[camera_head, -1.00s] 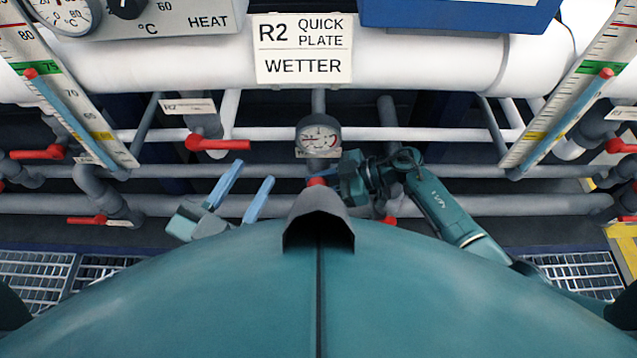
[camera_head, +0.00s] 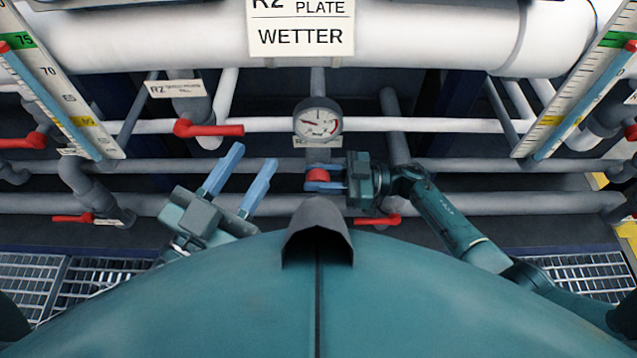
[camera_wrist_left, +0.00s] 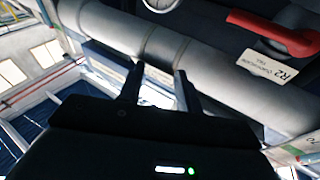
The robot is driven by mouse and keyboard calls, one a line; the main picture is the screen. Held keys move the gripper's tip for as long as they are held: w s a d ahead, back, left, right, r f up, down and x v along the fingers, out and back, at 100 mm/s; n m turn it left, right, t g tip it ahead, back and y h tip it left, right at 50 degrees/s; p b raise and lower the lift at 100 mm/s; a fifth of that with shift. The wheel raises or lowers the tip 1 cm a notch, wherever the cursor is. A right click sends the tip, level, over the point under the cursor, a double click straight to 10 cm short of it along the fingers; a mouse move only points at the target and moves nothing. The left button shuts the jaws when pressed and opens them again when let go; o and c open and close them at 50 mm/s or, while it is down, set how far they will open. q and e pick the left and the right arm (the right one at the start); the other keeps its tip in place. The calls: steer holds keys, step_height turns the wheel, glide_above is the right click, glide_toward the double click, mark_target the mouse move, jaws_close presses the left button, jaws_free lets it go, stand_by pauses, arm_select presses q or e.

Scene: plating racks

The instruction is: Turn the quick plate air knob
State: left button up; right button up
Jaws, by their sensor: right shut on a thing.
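The red air knob (camera_head: 318,175) sits below the round pressure gauge (camera_head: 317,121), under the sign reading R2 PLATE WETTER (camera_head: 301,30). My right gripper (camera_head: 325,180) comes in from the right and is shut on the knob, with its blue fingers above and below it. My left gripper (camera_head: 248,178) is open and empty, left of the knob, its two blue fingers pointing up and to the right. In the left wrist view its dark fingers (camera_wrist_left: 160,85) stand apart with nothing between them.
A red lever handle (camera_head: 208,129) sits on a valve at left, above my left gripper, and also shows in the left wrist view (camera_wrist_left: 272,32). Another red lever (camera_head: 377,220) is below my right gripper. Grey pipes run across behind. Scales (camera_head: 62,92) stand at both sides.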

steer(key=shift+d+f+y+b, duration=0.1)
steer(key=shift+f+y+b, duration=0.15)
steer(key=shift+y+b, duration=0.45)
steer(key=shift+b, duration=0.05)
arm_select(q)
steer(key=shift+w+a+r+m+t+h, duration=0.15)
steer(key=shift+r+m+t+h, duration=0.1)
steer(key=shift+r, duration=0.25)
steer(key=shift+w+d+r+m+t+h, duration=0.1)
steer(key=shift+r+m+t+h, duration=0.15)
steer(key=shift+r, duration=0.25)
steer(key=shift+w+a+r+m+t+h, duration=0.1)
steer(key=shift+w+r+m+t+h, duration=0.15)
steer(key=shift+r, duration=0.25)
arm_select(e)
steer(key=shift+r, duration=0.2)
arm_select(q)
steer(key=shift+s, duration=0.1)
arm_select(e)
steer(key=o, duration=0.7)
